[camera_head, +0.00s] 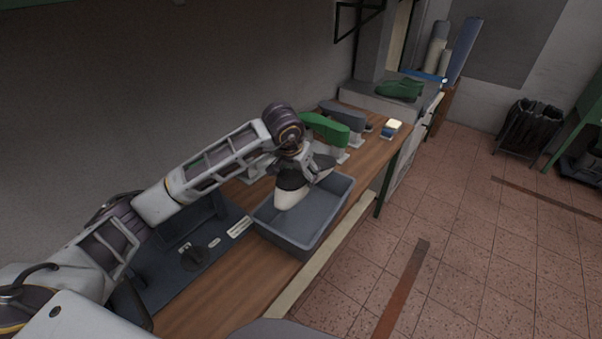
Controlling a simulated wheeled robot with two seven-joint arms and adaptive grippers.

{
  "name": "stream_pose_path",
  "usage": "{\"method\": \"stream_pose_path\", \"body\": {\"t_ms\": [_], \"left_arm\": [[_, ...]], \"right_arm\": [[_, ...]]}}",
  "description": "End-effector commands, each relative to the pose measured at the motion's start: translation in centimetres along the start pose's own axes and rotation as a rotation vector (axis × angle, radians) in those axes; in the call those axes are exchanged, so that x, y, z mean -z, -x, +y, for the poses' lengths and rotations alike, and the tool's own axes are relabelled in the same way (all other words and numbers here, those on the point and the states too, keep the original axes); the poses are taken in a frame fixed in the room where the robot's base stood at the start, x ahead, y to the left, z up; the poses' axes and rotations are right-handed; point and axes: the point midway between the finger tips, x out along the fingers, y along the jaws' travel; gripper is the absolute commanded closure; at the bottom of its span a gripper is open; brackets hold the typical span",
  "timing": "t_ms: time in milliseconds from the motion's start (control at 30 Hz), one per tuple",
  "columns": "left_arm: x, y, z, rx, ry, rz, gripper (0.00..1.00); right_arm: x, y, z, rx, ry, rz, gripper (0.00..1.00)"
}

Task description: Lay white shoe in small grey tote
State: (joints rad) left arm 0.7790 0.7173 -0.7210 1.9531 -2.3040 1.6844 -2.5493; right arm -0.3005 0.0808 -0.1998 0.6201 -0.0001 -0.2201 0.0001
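The small grey tote (333,208) stands on the wooden workbench in the head view. The white shoe (290,198) is at the tote's near left part, its pale end pointing down inside the walls. Its upper part is hidden behind my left gripper (293,180), so I cannot tell whether it rests on the floor of the tote. My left gripper is over the tote, with its dark parts against or right in front of the shoe. Its fingertips are not clear enough to show whether they are closed on it. My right gripper is not in view.
Green (325,127) and grey (342,115) shoe-shaped lasts stand behind the tote on the workbench (376,158). Another green shoe (399,90) lies on a grey surface farther back. A dark mat (166,262) lies left of the tote. The tiled floor at right is mostly clear.

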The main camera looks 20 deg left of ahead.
Motion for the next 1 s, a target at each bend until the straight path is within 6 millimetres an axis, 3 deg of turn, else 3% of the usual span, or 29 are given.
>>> {"method": "stream_pose_path", "body": {"t_ms": [1000], "left_arm": [[-0.8,-2.2,0.1,0.000,0.000,0.003,0.72]], "right_arm": [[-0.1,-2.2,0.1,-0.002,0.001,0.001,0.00]]}}
